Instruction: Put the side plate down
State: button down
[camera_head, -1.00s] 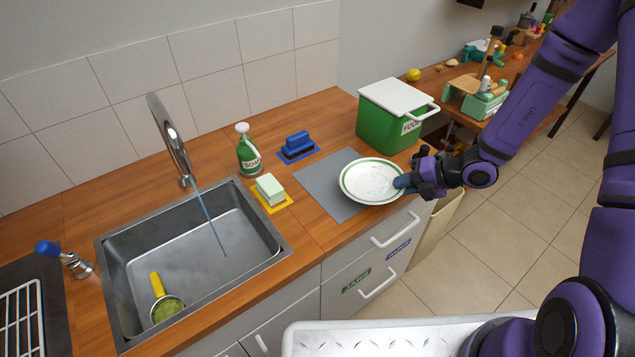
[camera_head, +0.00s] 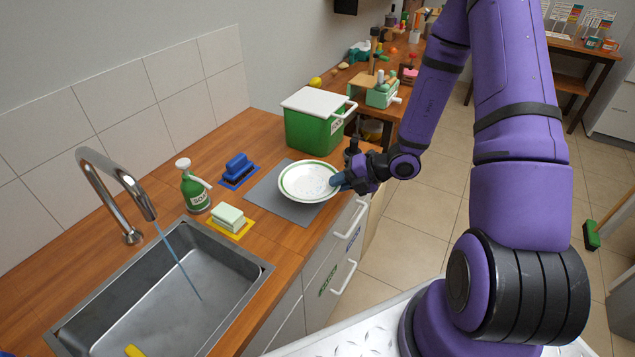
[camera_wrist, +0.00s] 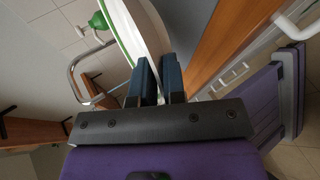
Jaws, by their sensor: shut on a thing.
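The side plate (camera_head: 308,182) is white with a green ring near its rim and small bluish marks on its face. In the head view it is over the grey mat (camera_head: 262,197) on the wooden counter. I cannot tell whether it touches the mat. My gripper (camera_head: 341,181) is shut on the plate's right rim, and its dark blue fingers reach in from the right. In the wrist view the plate (camera_wrist: 133,30) is seen nearly edge-on between the fingers of my gripper (camera_wrist: 160,72).
A green bin with a white lid (camera_head: 317,121) stands just behind the plate. A blue brush (camera_head: 238,167), a green soap bottle (camera_head: 194,187) and a sponge (camera_head: 229,216) stand to the left. The sink (camera_head: 165,295) has running water. The counter's front edge is close to the gripper.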

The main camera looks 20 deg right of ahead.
aim_at(314, 176)
jog(key=w, duration=0.2)
jog(key=w+a, duration=0.1)
jog(key=w, duration=0.1)
jog(key=w+a, duration=0.1)
jog(key=w, duration=0.1)
jog(key=shift+f, duration=0.3)
jog(key=shift+w+a+f, duration=0.1)
jog(key=shift+w+f, duration=0.05)
jog(key=shift+f, duration=0.75)
jog(key=shift+w+a+f, duration=0.1)
jog(key=shift+w+f, duration=0.05)
jog(key=shift+f, duration=0.75)
jog(key=shift+f, duration=0.2)
jog(key=c, duration=1.5)
grip_release()
jog(key=shift+o, duration=0.2)
